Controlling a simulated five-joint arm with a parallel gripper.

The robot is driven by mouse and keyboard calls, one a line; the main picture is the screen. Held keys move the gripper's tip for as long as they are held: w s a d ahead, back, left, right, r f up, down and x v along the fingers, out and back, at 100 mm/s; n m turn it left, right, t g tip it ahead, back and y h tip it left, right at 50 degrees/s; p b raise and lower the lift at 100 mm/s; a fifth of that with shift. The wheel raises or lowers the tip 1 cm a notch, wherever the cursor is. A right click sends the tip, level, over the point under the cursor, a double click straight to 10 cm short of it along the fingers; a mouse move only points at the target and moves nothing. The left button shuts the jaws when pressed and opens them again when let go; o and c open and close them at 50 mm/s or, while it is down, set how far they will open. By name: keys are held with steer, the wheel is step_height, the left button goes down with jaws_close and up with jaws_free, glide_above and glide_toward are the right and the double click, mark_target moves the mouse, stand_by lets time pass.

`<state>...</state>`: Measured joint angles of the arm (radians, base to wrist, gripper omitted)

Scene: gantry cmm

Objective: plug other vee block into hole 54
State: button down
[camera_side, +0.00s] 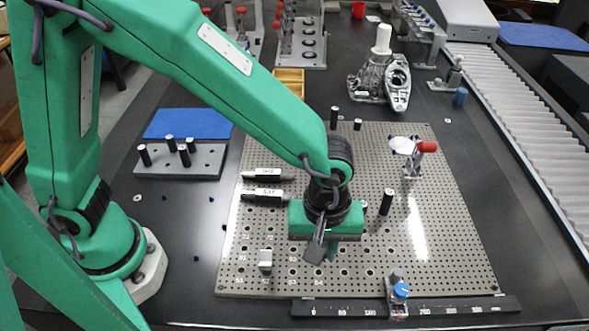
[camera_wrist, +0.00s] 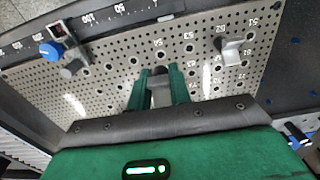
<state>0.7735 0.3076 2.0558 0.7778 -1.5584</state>
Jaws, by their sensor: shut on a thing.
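My gripper (camera_side: 318,236) points down over the near part of the perforated plate (camera_side: 440,250). It is shut on a grey vee block (camera_side: 314,253), which looks tilted in the side view. In the wrist view the held vee block (camera_wrist: 160,94) sits between the two green fingers. Another vee block (camera_side: 265,260) stands on the plate by the label 52, to the left of my gripper; it also shows in the wrist view (camera_wrist: 232,49). Hole 54 (camera_wrist: 162,55) appears open by its label in the wrist view, just beyond the held block. The gap below the block is unclear.
A scale bar with a blue knob (camera_side: 401,290) lies along the plate's near edge. Black posts (camera_side: 386,202) and a red-topped clamp (camera_side: 425,147) stand on the plate to the right and behind. Two labelled pins (camera_side: 264,195) lie at the left.

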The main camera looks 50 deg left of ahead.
steer(key=shift+f, duration=2.1)
steer(key=shift+f, duration=0.9)
stand_by(0.8)
steer(key=c, duration=1.2)
jaws_free()
steer(key=shift+r, duration=0.15)
steer(key=shift+r, duration=3.8)
